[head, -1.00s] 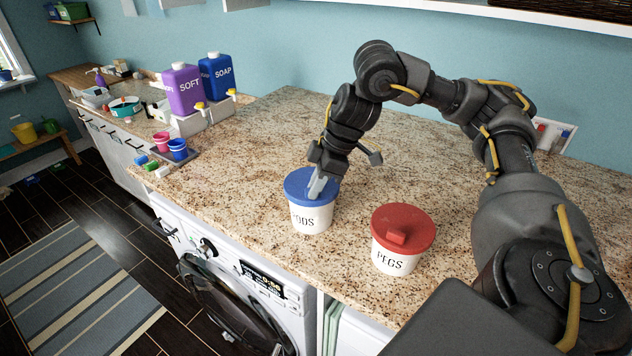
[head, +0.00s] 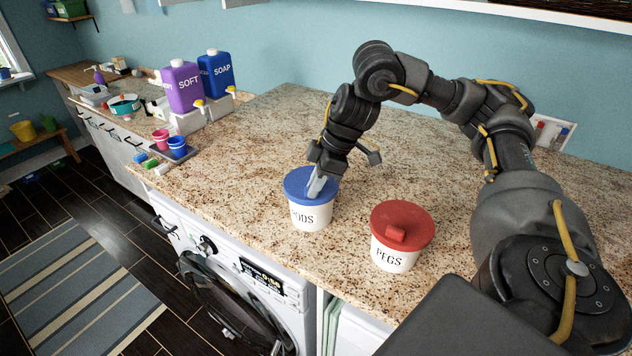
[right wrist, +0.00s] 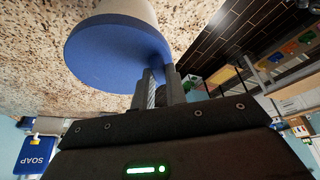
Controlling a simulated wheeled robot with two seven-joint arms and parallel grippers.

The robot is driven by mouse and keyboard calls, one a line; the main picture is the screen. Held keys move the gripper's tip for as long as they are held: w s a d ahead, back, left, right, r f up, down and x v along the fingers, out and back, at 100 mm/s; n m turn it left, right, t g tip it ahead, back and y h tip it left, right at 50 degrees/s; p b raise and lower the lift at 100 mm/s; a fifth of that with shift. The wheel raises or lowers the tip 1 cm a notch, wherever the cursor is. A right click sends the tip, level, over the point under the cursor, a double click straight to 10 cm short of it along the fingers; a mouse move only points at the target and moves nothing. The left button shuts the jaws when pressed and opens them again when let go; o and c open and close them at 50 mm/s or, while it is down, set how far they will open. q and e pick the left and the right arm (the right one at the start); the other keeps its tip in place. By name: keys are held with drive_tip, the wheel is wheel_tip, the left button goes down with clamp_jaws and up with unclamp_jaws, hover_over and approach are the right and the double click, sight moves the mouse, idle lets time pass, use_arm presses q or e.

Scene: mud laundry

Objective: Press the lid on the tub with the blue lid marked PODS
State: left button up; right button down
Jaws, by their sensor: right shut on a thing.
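The white tub marked PODS (head: 310,217) stands upright on the granite counter, near its front edge. Its blue lid (head: 296,184) lies over the tub's mouth; I cannot tell whether it is fully seated. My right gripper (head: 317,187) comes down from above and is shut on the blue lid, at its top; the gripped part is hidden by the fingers. In the right wrist view the lid (right wrist: 110,55) shows large, with the fingers (right wrist: 158,88) against it and the pale tub (right wrist: 130,8) behind. My left gripper is not in view.
A white tub marked PEGS (head: 393,257) with a red lid (head: 415,222) stands close on the right. Purple SOFT (head: 183,88) and blue SOAP (head: 217,70) dispensers and small cups stand at the back left. The counter behind the tubs is clear.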

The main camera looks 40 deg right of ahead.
drive_tip(key=shift+f, duration=0.2)
idle(0.5)
drive_tip(key=c, duration=0.9)
unclamp_jaws()
drive_tip(key=shift+o, duration=0.2)
drive_tip(key=shift+r+p, duration=0.35)
drive_tip(key=shift+r, duration=3.65)
